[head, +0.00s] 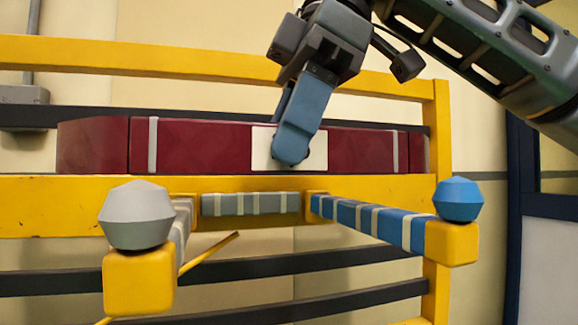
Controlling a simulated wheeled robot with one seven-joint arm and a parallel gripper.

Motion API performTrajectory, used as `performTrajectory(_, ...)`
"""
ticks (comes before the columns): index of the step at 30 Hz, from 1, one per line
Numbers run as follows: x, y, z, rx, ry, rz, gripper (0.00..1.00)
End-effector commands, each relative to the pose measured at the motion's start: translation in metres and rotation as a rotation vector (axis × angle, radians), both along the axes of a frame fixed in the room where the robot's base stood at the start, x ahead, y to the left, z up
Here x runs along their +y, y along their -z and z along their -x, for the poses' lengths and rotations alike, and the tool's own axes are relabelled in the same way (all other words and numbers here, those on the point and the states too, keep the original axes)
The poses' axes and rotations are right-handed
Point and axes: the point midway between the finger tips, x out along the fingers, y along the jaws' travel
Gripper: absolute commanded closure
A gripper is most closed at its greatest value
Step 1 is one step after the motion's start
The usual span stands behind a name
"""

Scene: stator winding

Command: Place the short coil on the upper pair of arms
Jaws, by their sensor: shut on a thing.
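A dark red coil (205,146) with pale bands and a white patch (264,148) spans the upper middle of the head view. My gripper (291,155) reaches down from above and is shut at the white patch, on the coil. The coil shows above the front yellow beam; whether it touches the beam I cannot tell. In front and lower is a pair of arms: the left arm (182,228) has grey banded wrapping and a grey knob (137,215), the right arm (375,219) has blue banded wrapping and a blue knob (458,199).
The yellow beam (50,205) runs across behind the arms, with another yellow rail (180,62) above the coil. A grey banded pad (250,203) lies between the arm roots. Dark rails (300,264) cross below. The space between the arms is open.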

Motion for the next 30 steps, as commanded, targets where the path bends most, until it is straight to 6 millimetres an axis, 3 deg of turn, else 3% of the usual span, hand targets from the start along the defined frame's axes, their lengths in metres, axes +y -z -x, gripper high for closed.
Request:
performTrajectory(7,-0.001,0.029,0.000,0.000,0.001,-0.001,1.00)
performTrajectory(16,0.000,0.031,0.000,0.000,0.000,-0.002,1.00)
performTrajectory(17,0.000,0.033,0.000,0.001,0.001,0.000,0.66)
performTrajectory(24,0.000,0.032,0.000,0.001,0.001,0.000,0.43)
performTrajectory(30,0.000,0.032,0.000,0.000,0.001,0.000,0.41)
